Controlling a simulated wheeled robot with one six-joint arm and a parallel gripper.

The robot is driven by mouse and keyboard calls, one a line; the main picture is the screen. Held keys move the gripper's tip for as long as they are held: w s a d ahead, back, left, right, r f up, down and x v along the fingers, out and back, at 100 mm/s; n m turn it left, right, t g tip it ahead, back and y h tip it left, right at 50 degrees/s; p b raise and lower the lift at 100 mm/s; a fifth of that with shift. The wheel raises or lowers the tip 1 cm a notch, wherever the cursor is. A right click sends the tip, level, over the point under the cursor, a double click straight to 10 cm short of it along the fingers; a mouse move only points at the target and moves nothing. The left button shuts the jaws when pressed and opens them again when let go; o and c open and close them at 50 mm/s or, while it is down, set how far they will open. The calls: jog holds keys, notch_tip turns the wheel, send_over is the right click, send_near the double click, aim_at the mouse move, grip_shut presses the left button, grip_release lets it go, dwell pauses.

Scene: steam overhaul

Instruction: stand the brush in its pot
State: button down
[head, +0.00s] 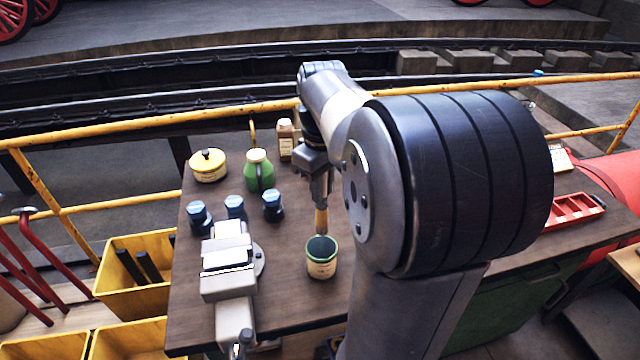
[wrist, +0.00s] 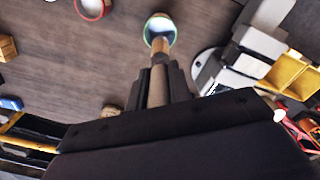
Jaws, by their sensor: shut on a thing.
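The pot (head: 321,262) is a small cream cup with a dark green rim, upright on the brown bench; it also shows in the wrist view (wrist: 149,34). My gripper (head: 319,197) is shut on the brush (head: 321,222), which points down with its tan lower part showing below the jaws. The brush (wrist: 158,52) shows in the wrist view between the fingers, its far end overlapping the pot's rim. I cannot tell whether that end is above the opening or just inside it. The upper part of the brush is hidden by my gripper.
A grey vise (head: 228,262) stands left of the pot. Several blue-capped jars, a green jug (head: 259,172), a yellow tin (head: 208,166) and a cream bottle (head: 285,140) stand farther back. A yellow railing (head: 130,123) runs behind. The bench in front of the pot is clear.

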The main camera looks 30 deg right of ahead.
jog(key=b, duration=0.3)
send_over(322, 224)
jog(key=w, duration=0.1)
jog(key=shift+w+d+f, duration=0.1)
jog(key=shift+d+f, duration=0.1)
jog(key=shift+f, duration=0.95)
jog(key=shift+d+f, duration=0.15)
jog(key=shift+f, duration=0.95)
jog(key=shift+f+b, duration=2.15)
jog(key=shift+f, duration=1.1)
jog(key=c, duration=1.2)
grip_release()
notch_tip(322, 224, up, 11)
jog(key=shift+f, duration=0.1)
